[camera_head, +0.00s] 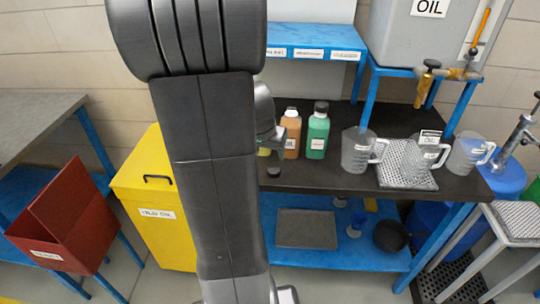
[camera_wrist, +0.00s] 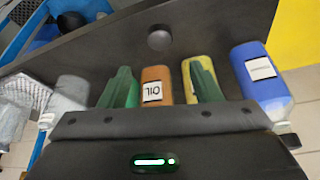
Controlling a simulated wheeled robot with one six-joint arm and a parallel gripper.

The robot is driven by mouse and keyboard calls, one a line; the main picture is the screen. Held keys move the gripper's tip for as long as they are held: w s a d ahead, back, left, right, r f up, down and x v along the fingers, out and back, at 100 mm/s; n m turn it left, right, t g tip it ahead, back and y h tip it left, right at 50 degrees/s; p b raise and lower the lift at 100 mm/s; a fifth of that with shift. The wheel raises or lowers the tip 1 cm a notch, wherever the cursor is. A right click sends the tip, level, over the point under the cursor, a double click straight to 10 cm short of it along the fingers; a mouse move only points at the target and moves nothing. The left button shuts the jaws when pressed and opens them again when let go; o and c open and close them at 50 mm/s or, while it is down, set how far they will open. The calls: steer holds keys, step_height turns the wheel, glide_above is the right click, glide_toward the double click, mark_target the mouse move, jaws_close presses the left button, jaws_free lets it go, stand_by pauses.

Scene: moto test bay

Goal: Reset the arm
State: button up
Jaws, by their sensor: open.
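My arm stretches down the middle of the head view and hides part of the bench. My gripper (camera_wrist: 161,68) is open in the wrist view, its two green fingers spread apart with nothing seen gripped. An orange bottle labelled OIL (camera_wrist: 155,85) and a yellow bottle (camera_wrist: 187,84) show between the fingers in the picture. A green bottle (camera_wrist: 132,94) is partly hidden by the left finger. A blue bottle (camera_wrist: 262,75) stands to the right. In the head view, the orange bottle (camera_head: 291,133) and green bottle (camera_head: 317,132) stand upright on the dark bench, beside my wrist.
Clear jugs (camera_head: 357,150) and a perforated tray (camera_head: 391,176) occupy the bench's right side. A small dark round cap (camera_head: 273,172) lies near the front edge. A grey oil tank (camera_head: 412,35) stands behind. A yellow bin (camera_head: 160,225) and red box (camera_head: 72,222) are at left.

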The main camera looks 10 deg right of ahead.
mark_target(274, 169)
steer(key=shift+s+a+r, duration=0.1)
steer(key=shift+s+r, duration=0.05)
steer(key=shift+r, duration=0.25)
steer(key=b+x, duration=0.1)
steer(key=x, duration=1.1)
steer(key=shift+f+b, duration=0.3)
steer(key=shift+r, duration=0.2)
steer(key=shift+s+r, duration=0.1)
